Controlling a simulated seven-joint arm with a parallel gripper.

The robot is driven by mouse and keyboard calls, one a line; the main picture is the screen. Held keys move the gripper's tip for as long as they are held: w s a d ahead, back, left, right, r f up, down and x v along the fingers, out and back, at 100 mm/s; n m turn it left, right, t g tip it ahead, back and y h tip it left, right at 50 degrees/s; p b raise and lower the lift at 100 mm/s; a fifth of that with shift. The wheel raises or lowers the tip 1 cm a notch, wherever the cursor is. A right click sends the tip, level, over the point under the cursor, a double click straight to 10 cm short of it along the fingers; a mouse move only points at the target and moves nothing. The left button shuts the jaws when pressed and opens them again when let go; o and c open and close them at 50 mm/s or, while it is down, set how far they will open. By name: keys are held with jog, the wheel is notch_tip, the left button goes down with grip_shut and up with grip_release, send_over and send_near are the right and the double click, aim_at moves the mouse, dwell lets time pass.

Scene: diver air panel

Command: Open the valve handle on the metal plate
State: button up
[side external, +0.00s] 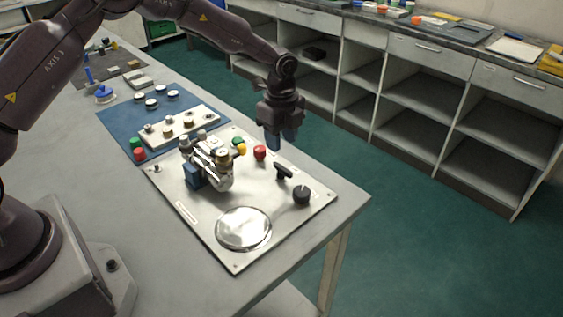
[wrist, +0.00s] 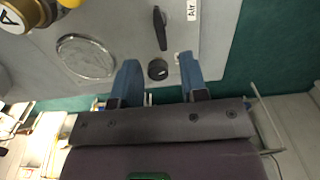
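The metal plate (side external: 185,205) lies on the near end of the grey table, and part of it shows in the wrist view (wrist: 120,22). A black lever-like valve handle (side external: 284,172) stands on its right part; in the wrist view the handle (wrist: 160,28) appears long and narrow, running nearly up and down the picture. A round black knob (side external: 301,195) sits beside it, also seen in the wrist view (wrist: 157,69). My gripper (side external: 282,141) hangs above the plate's far right side, apart from the handle. Its blue fingers are spread and empty in the wrist view (wrist: 160,63).
A round glass-faced gauge (side external: 243,228), a fitting cluster (side external: 208,165) and a red knob (side external: 260,152) are also on the plate. A blue mat (side external: 118,120) with small parts lies behind. Grey shelves (side external: 430,120) stand across the green floor.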

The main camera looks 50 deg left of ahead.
aim_at(282, 167)
notch_tip(282, 167, down, 7)
jog(key=shift+f, duration=0.2)
grip_shut()
